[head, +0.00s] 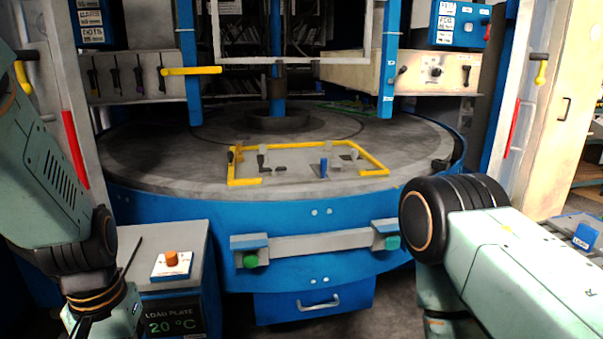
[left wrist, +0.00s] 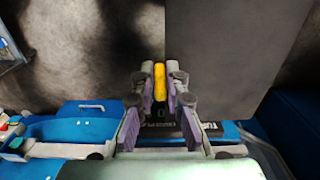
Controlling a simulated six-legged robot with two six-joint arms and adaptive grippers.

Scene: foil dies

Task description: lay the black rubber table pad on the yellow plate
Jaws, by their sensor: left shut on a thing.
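My left gripper (left wrist: 160,105) is shut on a narrow yellow piece (left wrist: 159,78), which shows upright between its fingertips in the left wrist view. Only part of that piece is visible. In the head view my left arm runs down at the lower left and its fingers are out of frame. I cannot pick out the black rubber pad for sure in either view. A yellow-edged area (head: 232,182) lies on the front of the round grey table, with several small dark, grey and blue pieces inside its edges. My right gripper is below the head view.
The round table (head: 150,165) has bare room left of the yellow edging. A grey cabinet (head: 133,245) with an orange knob (head: 171,258) stands at the front left. A bar with green ends (head: 308,244) crosses the blue table front. Yellow handles (head: 190,71) jut out at the back left.

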